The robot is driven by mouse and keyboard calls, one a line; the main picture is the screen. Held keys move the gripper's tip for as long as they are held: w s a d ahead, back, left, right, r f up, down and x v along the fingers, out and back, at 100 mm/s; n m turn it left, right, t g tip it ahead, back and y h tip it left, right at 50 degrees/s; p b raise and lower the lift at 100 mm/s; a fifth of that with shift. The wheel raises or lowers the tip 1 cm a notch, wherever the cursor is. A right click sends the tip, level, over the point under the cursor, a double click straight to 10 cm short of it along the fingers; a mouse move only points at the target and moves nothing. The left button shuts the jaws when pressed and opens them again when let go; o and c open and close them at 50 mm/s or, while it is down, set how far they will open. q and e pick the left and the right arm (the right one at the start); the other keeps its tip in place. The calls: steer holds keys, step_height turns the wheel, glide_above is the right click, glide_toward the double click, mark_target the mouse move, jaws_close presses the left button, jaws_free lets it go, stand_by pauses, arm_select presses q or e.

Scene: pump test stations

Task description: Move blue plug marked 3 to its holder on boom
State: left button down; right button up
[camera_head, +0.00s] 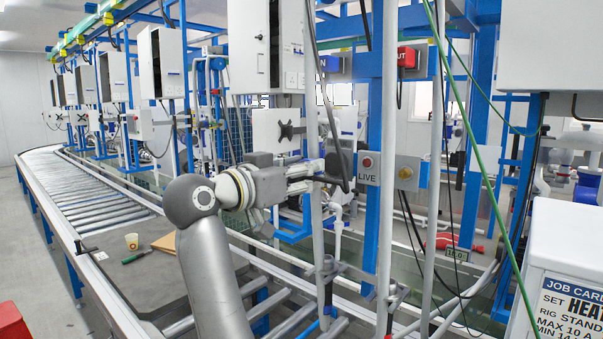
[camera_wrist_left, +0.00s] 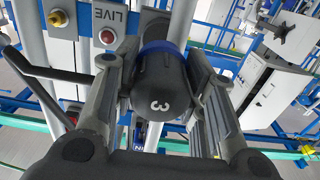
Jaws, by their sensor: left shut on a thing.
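A dark plug marked 3 with a blue ring (camera_wrist_left: 160,85) sits between the fingers of my left gripper (camera_wrist_left: 158,98) in the left wrist view. The fingers close on both sides of it. In the head view my left gripper (camera_head: 318,174) is in the middle, beside the grey LIVE box (camera_head: 368,168) with a red button. The plug is mostly hidden by the fingers there. The LIVE box also shows in the left wrist view (camera_wrist_left: 115,22). I cannot make out the plug's holder on the boom. My right gripper is not in view.
Blue posts (camera_head: 381,130), grey upright pipes and hanging cables stand close around the gripper. A white job-card cabinet (camera_head: 570,240) stands at right.

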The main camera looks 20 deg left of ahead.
mark_target(333, 164)
arm_select(q)
steer(key=shift+w, duration=0.15)
steer(key=shift+p+x, duration=0.35)
steer(key=shift+x, duration=2.5)
steer(key=shift+r+p, duration=0.1)
steer(key=shift+p, duration=0.25)
steer(key=shift+w+d, duration=0.1)
steer(key=shift+w, duration=0.3)
stand_by(0.4)
steer(key=c, duration=0.8)
jaws_free()
